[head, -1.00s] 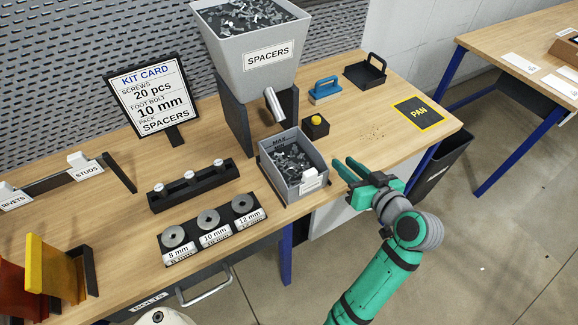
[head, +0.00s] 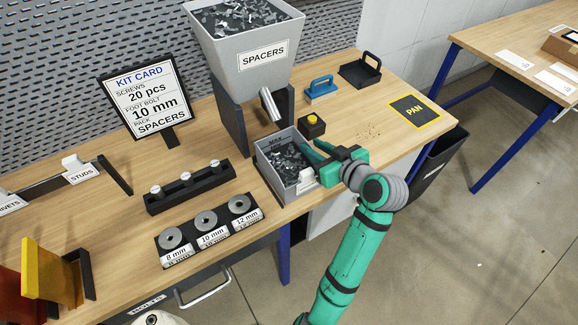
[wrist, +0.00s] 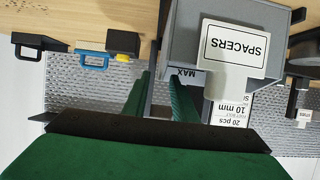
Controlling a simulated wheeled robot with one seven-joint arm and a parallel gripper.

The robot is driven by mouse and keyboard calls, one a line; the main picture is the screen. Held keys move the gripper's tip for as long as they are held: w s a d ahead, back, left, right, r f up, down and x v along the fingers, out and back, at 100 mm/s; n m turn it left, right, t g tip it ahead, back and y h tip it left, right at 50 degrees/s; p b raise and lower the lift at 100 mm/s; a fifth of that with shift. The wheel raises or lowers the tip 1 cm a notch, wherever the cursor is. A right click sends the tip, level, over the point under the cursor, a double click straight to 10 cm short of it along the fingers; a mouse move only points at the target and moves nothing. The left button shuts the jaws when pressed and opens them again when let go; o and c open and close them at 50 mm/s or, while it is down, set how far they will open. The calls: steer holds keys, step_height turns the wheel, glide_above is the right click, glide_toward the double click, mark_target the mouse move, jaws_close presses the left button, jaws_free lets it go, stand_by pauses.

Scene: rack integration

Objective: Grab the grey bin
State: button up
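The grey bin (head: 270,176), full of small dark spacers, stands on the wooden bench below the hopper's spout. My gripper (head: 314,160) is at the bin's right side, with its green fingers open and reaching toward the right wall. In the wrist view, which is upside down, the bin (wrist: 192,40) shows its SPACERS label and a MAX mark. My gripper's two fingers (wrist: 160,95) are apart there, one on each side of the bin's side edge. I cannot tell whether they touch the wall.
The hopper (head: 240,75) stands behind the bin. A yellow button box (head: 312,124), a blue-handled tool (head: 321,91) and a black tray (head: 361,71) are behind my gripper. A washer block (head: 212,225) sits left of the bin. The bench near the PAN mark (head: 414,112) is mostly clear.

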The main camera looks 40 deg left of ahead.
mark_target(308, 143)
steer(key=x, duration=0.3)
steer(key=shift+w+a, duration=0.1)
steer(key=shift+a, duration=0.05)
jaws_close()
steer(key=shift+r, duration=0.1)
stand_by(1.1)
